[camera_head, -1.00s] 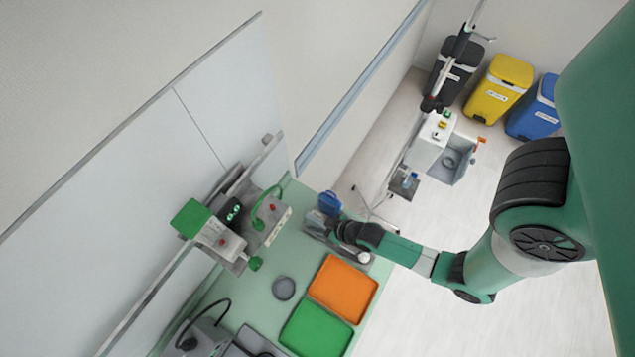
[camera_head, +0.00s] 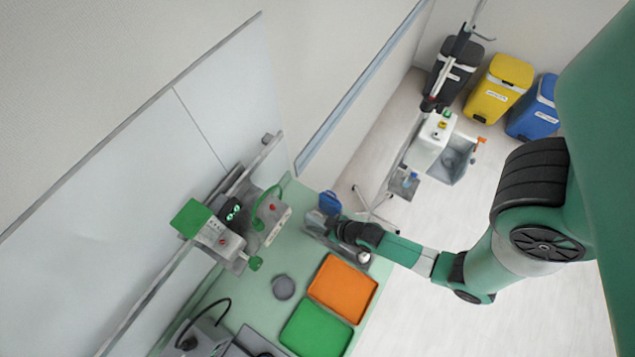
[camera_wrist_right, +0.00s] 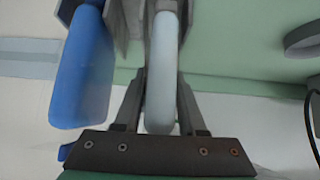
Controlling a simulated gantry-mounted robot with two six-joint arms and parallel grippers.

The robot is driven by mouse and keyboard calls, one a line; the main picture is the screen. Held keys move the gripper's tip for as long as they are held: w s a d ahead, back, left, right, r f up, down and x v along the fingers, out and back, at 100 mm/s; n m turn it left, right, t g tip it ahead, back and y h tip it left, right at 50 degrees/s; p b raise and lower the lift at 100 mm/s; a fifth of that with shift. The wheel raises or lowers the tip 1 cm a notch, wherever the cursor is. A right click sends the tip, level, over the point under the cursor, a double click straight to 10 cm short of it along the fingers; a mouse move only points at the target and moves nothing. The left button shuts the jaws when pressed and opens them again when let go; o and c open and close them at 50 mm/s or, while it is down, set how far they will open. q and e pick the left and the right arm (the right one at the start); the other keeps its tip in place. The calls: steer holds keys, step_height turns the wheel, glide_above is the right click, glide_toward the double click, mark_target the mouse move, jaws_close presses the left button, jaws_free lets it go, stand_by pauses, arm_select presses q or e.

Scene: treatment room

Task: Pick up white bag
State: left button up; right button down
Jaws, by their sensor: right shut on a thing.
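In the right wrist view a pale, whitish rounded object (camera_wrist_right: 161,75), which looks like the white bag, stands between the two fingers of my right gripper (camera_wrist_right: 158,105). The gripper is shut on it. Its upper end is hidden by a grey holder (camera_wrist_right: 128,20). In the head view my right gripper (camera_head: 335,230) is at the far end of the green table, over the grey holder, and the bag cannot be made out there. A blue object (camera_wrist_right: 82,75) is beside the gripper, to its left in the wrist view. My left gripper is not in view.
An orange tray (camera_head: 343,287) and a green tray (camera_head: 316,328) lie on the table near the gripper. A grey round bowl (camera_head: 284,287) sits left of them. Devices with green parts (camera_head: 215,232) stand along the wall. Open floor lies to the right.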

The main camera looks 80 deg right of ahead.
mark_target(317, 213)
steer(key=shift+r, duration=0.1)
step_height(317, 213, up, 10)
steer(key=shift+f+p, duration=0.1)
steer(key=shift+p, duration=1.1)
step_height(317, 213, up, 8)
steer(key=p, duration=0.8)
steer(key=shift+f, duration=0.1)
